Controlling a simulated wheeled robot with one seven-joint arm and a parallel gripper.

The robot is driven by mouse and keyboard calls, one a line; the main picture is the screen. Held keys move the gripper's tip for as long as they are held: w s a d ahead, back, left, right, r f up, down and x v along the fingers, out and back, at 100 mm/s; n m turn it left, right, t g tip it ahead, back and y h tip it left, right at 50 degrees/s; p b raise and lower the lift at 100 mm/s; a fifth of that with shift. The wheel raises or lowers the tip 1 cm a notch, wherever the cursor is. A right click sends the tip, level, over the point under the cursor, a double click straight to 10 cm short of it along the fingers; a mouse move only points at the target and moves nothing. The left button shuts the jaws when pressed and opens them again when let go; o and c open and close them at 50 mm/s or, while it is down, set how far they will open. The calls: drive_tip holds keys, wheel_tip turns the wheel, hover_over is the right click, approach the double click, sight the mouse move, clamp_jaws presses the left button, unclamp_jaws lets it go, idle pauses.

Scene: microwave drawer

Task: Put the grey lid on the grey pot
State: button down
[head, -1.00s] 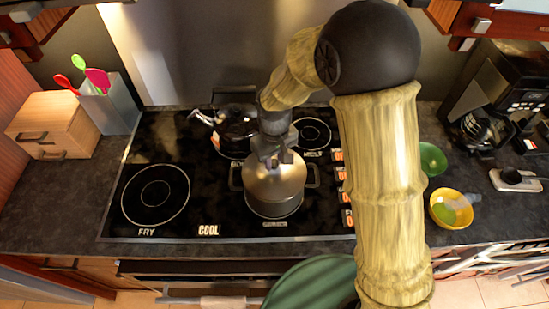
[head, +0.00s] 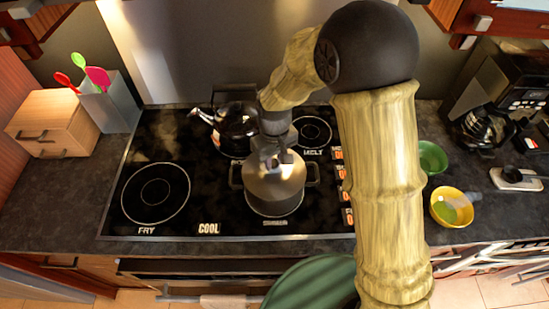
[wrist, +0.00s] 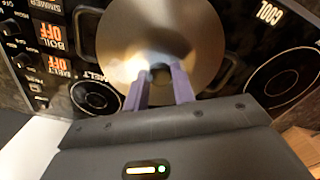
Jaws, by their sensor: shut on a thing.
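The grey pot (head: 274,203) stands on the front right burner of the black stovetop, with a handle at each side. The round grey lid (head: 275,180) lies over the pot's mouth and hides the inside. In the wrist view the lid (wrist: 165,45) fills the upper middle, and a pot handle shows at its right. My gripper (head: 274,160) is above the lid's centre. Its two fingers (wrist: 160,82) are shut on the dark knob of the lid. I cannot tell whether the lid's rim is fully seated on the pot.
A black kettle (head: 235,128) stands on the back burner, close behind the pot. The front left burner (head: 155,194) is empty. A green bowl (head: 432,158) and a yellow bowl (head: 452,207) sit on the counter at the right. A utensil holder (head: 115,104) stands at the left.

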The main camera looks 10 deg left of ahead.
idle(0.3)
drive_tip(key=c, duration=0.6)
unclamp_jaws()
drive_tip(key=shift+w, duration=0.1)
